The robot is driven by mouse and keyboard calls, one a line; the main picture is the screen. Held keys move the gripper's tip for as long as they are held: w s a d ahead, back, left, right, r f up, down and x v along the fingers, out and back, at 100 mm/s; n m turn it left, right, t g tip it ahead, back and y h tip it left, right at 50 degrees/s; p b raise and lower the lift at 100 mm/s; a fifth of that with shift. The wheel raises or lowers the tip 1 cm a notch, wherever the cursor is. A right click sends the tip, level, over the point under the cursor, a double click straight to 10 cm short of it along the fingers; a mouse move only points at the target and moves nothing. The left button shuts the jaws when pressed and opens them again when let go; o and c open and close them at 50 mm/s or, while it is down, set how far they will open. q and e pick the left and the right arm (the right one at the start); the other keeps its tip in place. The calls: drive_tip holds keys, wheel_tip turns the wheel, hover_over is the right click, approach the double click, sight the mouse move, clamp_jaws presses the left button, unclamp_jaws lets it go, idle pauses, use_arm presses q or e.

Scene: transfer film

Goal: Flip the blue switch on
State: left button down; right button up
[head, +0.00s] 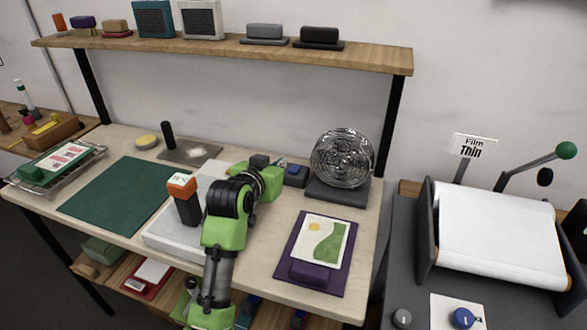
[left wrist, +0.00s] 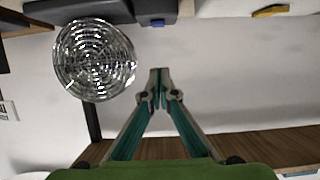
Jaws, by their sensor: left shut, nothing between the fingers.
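A small dark blue box (head: 296,172), which looks like the blue switch, sits on the table just left of the round wire-mesh device. I cannot read the switch's position. My right gripper is not in view.
The mesh device (head: 342,158) on a dark base stands close right of the gripper. A purple board (head: 285,262) with a picture lies in front. A grey machine with a white roll (head: 500,235) and a blue knob (head: 463,318) is at right. A shelf (head: 225,45) hangs above.

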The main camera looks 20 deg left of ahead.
use_arm(q)
drive_tip(key=p, duration=0.1)
hover_over(294, 168)
drive_tip(key=s, duration=0.3)
wheel_tip(294, 168, down, 3)
drive_tip(key=shift+s+f, duration=0.1)
drive_tip(key=shift+s, duration=0.05)
wheel_tip(294, 168, down, 3)
drive_tip(key=shift+s+r+p, duration=0.1)
drive_tip(key=shift+r+p, duration=0.1)
drive_tip(key=shift+p, duration=0.3)
drive_tip(key=shift+s+f, duration=0.15)
drive_tip(key=shift+f, duration=0.65)
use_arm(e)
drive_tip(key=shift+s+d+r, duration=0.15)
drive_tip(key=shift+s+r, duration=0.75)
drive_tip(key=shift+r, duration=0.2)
